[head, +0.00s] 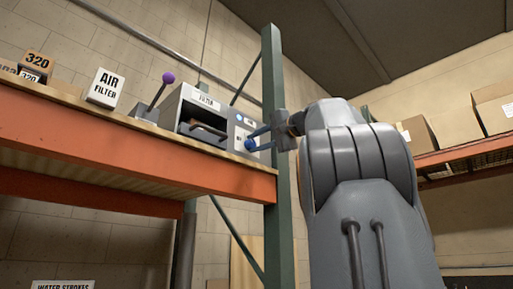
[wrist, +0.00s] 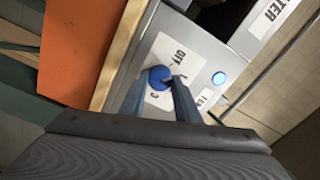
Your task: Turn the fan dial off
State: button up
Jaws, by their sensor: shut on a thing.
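The fan dial is a round blue knob (wrist: 158,76) on a white label plate on the grey front panel of the filter unit (head: 206,117). It also shows in the head view (head: 249,145), partly behind a finger. My gripper (wrist: 157,80) reaches in from the right in the head view (head: 257,138), its two blue-grey fingers on either side of the knob, shut on it. Printed marks sit around the dial, but I cannot read its setting clearly. A round lit blue button or lamp (wrist: 219,78) sits on the same panel.
The unit stands on an orange-edged shelf (head: 150,150), close to a green upright (head: 272,90). A purple-knobbed lever (head: 160,89), an air filter box (head: 104,88) and boxes marked 320 (head: 36,63) stand to its left. Cartons (head: 415,138) sit on another shelf at right.

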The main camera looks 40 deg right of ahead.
jog(key=n+b, duration=0.1)
jog(key=n, duration=0.4)
jog(key=shift+n+b, duration=0.3)
jog(key=shift+n, duration=0.1)
dwell(0.3)
jog(key=o, duration=1)
jog(key=shift+o, duration=0.2)
jog(key=s+b, duration=0.2)
jog(key=s, duration=0.5)
jog(key=shift+s+d, duration=0.35)
jog(key=shift+s, duration=0.05)
jog(key=shift+f, duration=0.15)
